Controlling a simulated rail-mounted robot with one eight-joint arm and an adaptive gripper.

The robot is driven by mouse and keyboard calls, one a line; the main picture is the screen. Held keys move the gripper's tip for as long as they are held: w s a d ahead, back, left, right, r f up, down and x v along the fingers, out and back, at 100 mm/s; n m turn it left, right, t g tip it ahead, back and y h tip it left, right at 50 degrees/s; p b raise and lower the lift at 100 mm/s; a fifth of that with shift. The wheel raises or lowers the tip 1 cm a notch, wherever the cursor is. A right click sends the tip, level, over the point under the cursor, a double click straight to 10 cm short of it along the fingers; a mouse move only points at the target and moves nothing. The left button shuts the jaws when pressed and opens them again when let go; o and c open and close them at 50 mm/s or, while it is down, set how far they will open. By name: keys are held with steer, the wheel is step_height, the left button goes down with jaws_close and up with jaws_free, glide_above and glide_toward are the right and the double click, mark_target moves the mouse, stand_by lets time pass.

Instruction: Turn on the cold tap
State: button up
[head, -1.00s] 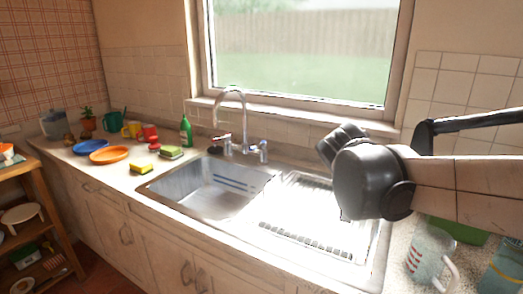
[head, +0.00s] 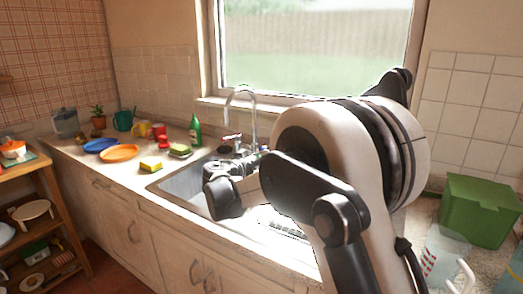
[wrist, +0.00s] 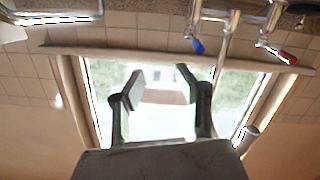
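The sink's chrome faucet shows in the head view (head: 240,95) with a tall curved spout. The wrist view is upside down, with the faucet at its top right. The cold tap's blue-tipped handle (wrist: 197,46) hangs just above and right of my fingertips there. In the head view my arm hides much of the sink, and the fingers are hard to make out.
The window (head: 315,50) and its sill stand behind the faucet. Left of the sink are a green bottle (head: 195,132), sponges, mugs and plates, including an orange plate (head: 118,153). A green box (head: 480,210) and a measuring jug (head: 445,258) stand on the right counter.

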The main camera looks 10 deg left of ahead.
steer(key=w+a+f+t, duration=0.1)
steer(key=a+f+t, duration=0.15)
steer(key=a, duration=0.45)
steer(key=shift+g, duration=0.45)
steer(key=b+x, duration=0.1)
steer(key=x, duration=1.3)
steer(key=shift+f, duration=0.1)
jaws_close()
